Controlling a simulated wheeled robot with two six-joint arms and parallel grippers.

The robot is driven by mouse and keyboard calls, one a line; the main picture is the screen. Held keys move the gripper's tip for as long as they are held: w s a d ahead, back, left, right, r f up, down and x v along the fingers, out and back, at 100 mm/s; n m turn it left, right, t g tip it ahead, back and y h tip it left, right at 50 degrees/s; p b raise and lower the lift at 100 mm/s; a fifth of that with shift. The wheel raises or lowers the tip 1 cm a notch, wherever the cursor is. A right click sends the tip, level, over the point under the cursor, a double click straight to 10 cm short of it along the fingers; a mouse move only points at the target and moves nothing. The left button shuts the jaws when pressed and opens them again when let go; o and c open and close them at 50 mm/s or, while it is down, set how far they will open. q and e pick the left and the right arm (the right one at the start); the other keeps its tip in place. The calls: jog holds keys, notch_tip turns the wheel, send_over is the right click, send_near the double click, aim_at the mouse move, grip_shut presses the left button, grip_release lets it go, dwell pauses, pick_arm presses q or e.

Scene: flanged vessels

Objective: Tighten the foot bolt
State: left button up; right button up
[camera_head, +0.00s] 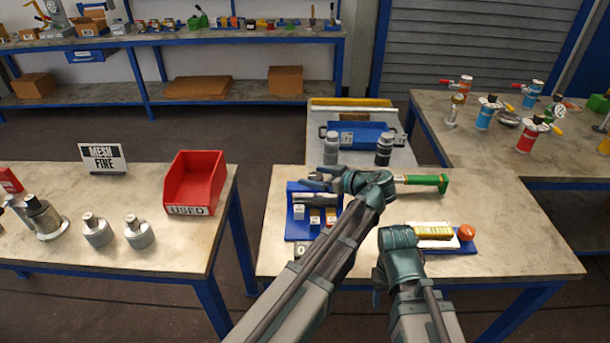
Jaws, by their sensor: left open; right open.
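My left gripper (322,180) points left above the back of a blue rack (290,233) on the near table; its jaws are open. The rack has pale labelled blocks and a dark bar-like part, partly behind my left arm. A green-handled tool (425,182) lies to the right of my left wrist, its left part hidden behind that wrist. My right gripper (382,275) is low in front of the table; its fingers are hard to make out. Flanged vessels with blue (486,113) and red (527,135) bodies stand on the right table. I cannot pick out the foot bolt.
A blue tray (468,247) holds a yellow block and an orange ball right of my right wrist. A red bin (195,182) marked USED and several metal vessels stand on the left table. A blue case (358,135) lies behind. The near table's right side is clear.

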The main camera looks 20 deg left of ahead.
pick_arm(q)
jog(key=shift+c, duration=0.3)
grip_shut()
